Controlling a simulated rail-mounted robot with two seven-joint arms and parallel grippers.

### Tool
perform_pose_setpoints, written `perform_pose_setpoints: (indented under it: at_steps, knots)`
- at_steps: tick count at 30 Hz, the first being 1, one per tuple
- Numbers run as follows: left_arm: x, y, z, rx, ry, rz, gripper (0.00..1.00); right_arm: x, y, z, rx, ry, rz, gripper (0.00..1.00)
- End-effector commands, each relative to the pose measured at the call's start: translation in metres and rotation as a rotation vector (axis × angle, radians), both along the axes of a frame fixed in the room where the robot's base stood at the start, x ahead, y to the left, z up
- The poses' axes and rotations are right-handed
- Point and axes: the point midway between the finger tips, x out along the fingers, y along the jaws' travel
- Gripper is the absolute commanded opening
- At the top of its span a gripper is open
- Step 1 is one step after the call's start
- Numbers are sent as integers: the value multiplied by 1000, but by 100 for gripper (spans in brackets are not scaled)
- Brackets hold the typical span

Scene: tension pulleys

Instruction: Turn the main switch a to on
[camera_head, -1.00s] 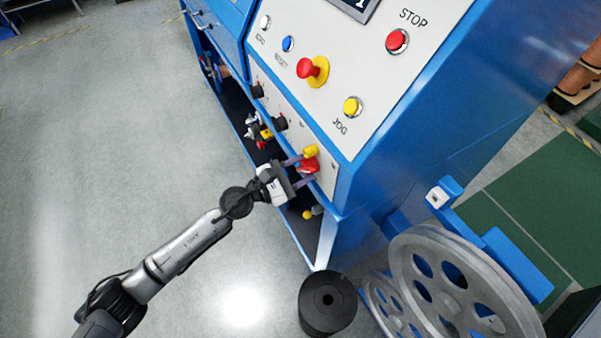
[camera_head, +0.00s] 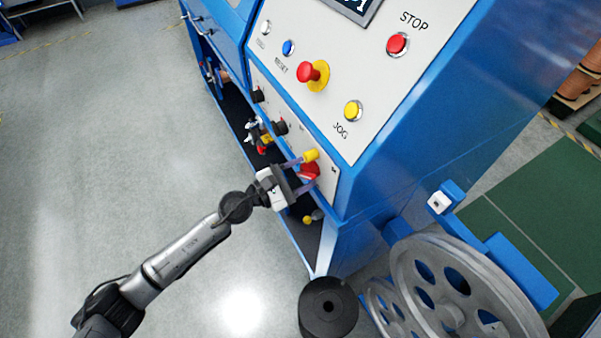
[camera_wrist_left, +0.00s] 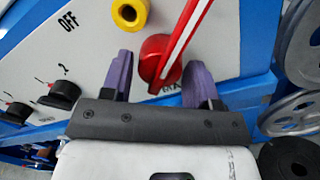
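The main switch is a red rotary knob (camera_wrist_left: 157,58) with a long white-striped red handle on the light panel. In the wrist view the handle slants up and to the right, away from the OFF mark (camera_wrist_left: 68,21). The knob (camera_head: 311,171) also shows low on the panel in the head view, partly behind the fingers. My left gripper (camera_head: 307,173) is at the switch, its two purple fingers spread on either side of the knob. In the wrist view gaps show between fingers and knob. Lettering below the knob is mostly hidden. My right gripper is out of view.
A yellow cylinder (camera_wrist_left: 130,12) sits close beside the switch. Black knobs (camera_wrist_left: 60,95) are to the left. Above are a red mushroom button (camera_head: 308,72) and a yellow JOG button (camera_head: 352,110). A black roller (camera_head: 328,306) and grey pulleys (camera_head: 462,290) stand at lower right.

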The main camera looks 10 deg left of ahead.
Motion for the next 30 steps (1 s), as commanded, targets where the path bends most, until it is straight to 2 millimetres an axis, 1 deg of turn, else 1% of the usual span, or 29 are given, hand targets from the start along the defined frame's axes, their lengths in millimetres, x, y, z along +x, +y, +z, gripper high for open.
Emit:
perform_pose_setpoints:
  at_steps: [5,8,11,21,24,30]
  knots:
    - [-2,3,-1,-1,2,0,55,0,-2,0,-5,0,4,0]
    - [-8,12,-3,0,3,1,55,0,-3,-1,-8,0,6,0]
    - [-18,25,-5,2,3,0,55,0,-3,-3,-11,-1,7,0]
    - [-57,79,-12,1,3,2,55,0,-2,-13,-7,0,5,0]
    - [-66,91,-13,1,2,0,55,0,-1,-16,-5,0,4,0]
    - [-77,106,-14,1,2,1,55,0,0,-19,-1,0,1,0]
